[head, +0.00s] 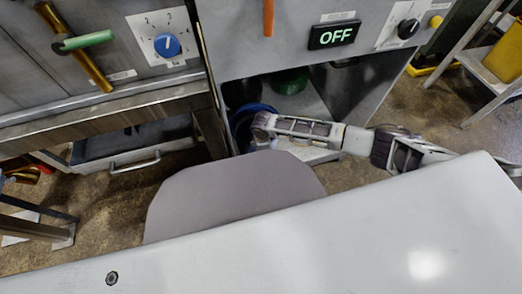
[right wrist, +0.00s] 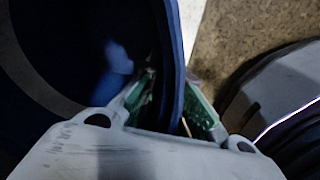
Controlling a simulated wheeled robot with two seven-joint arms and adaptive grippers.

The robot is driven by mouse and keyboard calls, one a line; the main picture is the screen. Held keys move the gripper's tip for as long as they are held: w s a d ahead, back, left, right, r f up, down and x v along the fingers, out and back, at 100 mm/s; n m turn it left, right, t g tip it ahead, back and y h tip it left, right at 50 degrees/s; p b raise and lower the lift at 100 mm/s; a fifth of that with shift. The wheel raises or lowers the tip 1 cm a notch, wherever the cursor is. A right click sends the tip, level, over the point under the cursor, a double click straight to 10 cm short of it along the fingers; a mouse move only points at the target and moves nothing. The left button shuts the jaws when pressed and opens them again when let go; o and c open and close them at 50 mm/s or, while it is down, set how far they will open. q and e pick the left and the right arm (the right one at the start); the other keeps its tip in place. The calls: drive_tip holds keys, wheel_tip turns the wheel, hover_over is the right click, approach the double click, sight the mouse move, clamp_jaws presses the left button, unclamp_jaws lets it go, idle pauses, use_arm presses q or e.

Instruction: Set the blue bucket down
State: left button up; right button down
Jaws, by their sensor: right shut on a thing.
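The blue bucket (head: 240,120) is in the open lower bay (head: 318,78) of the machine, at the bay's left side. It is partly hidden behind my right arm and the bay's edge. My right gripper (head: 259,131) reaches it from the right. In the right wrist view the bucket's wall (right wrist: 173,50) runs between the green-padded fingers of my right gripper (right wrist: 175,103), which is shut on it. The bucket's dark inside fills the left of that view. The bucket's underside is hidden, so I cannot tell whether it touches anything. My left gripper is not in view.
A green round object (head: 290,82) is deeper in the bay. The display (head: 333,34) above reads OFF. A drawer with a handle (head: 135,162) is at the left under a metal bench. A shelf with a yellow bin (head: 506,52) stands at the right. Bare floor shows at the right.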

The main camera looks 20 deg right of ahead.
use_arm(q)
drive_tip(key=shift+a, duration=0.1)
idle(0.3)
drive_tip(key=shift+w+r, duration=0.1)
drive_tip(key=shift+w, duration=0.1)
use_arm(e)
drive_tip(key=c, duration=1.6)
unclamp_jaws()
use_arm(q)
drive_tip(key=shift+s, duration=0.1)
use_arm(e)
drive_tip(key=shift+r, duration=0.15)
drive_tip(key=shift+s+r+p, duration=0.15)
drive_tip(key=shift+r+p, duration=0.6)
drive_tip(key=shift+r, duration=0.45)
use_arm(q)
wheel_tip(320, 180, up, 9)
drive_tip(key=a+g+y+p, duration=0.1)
drive_tip(key=p, duration=0.3)
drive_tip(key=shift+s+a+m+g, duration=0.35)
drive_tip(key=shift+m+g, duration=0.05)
use_arm(e)
drive_tip(key=shift+s+r, duration=0.2)
drive_tip(key=shift+r, duration=1.35)
drive_tip(key=shift+s+r, duration=0.2)
drive_tip(key=shift+r, duration=1.35)
drive_tip(key=shift+s+r, duration=0.2)
drive_tip(key=shift+r, duration=1.35)
